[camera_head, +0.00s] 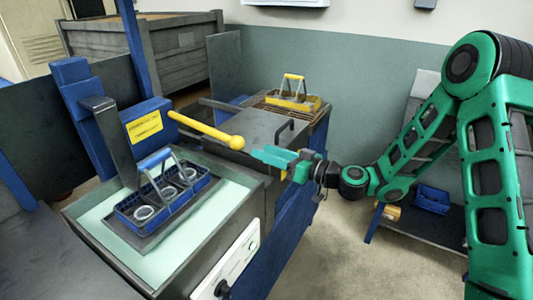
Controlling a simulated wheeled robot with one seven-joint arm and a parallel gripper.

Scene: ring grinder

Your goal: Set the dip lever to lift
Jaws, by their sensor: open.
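A yellow lever (207,131) with a round knob sticks out from the blue column, pointing right and slightly down; I take it for the dip lever. A yellow label (145,127) is on the column beside its base. My green gripper (262,156) is open and empty, a little right of and below the knob, with a gap between them in the picture. Below the lever, a blue basket (165,195) with a light-blue handle holds several metal rings. It sits on a dark plate over the tank's pale liquid (110,243).
A grey lidded box with a dark handle (285,130) lies behind my gripper. A yellow basket (293,97) stands on a rack beyond it. A white panel with a black knob (224,288) is at the tank's front. A wooden crate (145,52) stands behind; open floor is at right.

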